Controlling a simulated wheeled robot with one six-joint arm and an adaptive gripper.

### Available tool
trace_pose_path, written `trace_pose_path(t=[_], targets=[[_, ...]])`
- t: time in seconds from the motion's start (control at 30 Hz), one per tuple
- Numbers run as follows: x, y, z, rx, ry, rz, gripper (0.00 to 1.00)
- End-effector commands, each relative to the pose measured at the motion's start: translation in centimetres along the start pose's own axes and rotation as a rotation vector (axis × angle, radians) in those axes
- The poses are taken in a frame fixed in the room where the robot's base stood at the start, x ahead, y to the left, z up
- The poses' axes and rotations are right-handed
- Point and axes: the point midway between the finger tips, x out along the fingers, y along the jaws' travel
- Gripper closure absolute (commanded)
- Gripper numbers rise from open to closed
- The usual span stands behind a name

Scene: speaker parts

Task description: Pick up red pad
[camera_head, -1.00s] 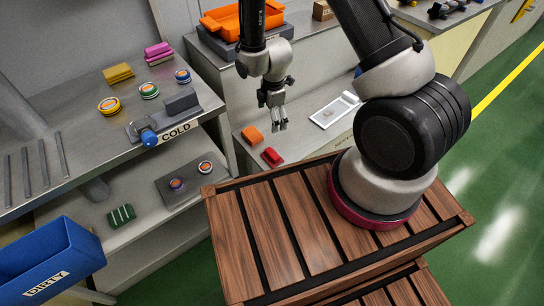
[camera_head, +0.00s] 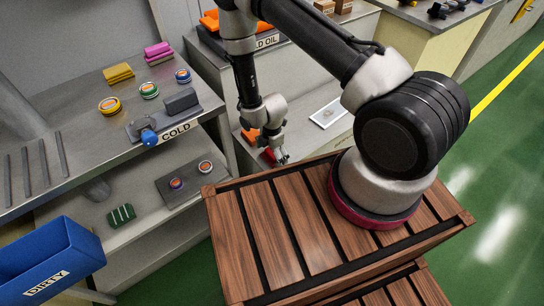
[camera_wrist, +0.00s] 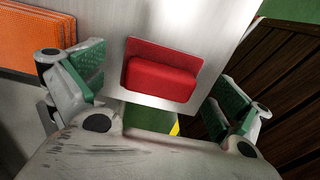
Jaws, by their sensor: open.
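The red pad (camera_wrist: 160,76) is a red block with a thin flat base, lying on the pale metal shelf (camera_wrist: 190,25). In the wrist view it sits between and just ahead of my open fingers, apart from both. My gripper (camera_wrist: 165,85) has green-lined fingertips and holds nothing. In the head view my gripper (camera_head: 279,158) is low over the shelf and partly covers the red pad (camera_head: 267,154). An orange pad (camera_wrist: 35,40) lies to the left of the red pad in the wrist view. In the head view the orange pad (camera_head: 249,134) is partly hidden by my arm.
A white tray (camera_head: 335,111) lies right of the gripper on the shelf. A dark slatted wooden surface (camera_wrist: 275,75) is close on the right in the wrist view. The workbench (camera_head: 75,110) at left carries several colored pads and round tins.

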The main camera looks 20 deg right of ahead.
Motion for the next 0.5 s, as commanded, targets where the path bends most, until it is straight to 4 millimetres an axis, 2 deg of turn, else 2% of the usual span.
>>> trace_pose_path(t=[0.13,0.43,0.5], targets=[[-0.04,0.02,0.0,0.0,0.0,0.0,0.0],[-0.06,0.02,0.0,0.0,0.0,0.0,0.55],[-0.04,0.02,0.0,0.0,0.0,0.0,0.59]])
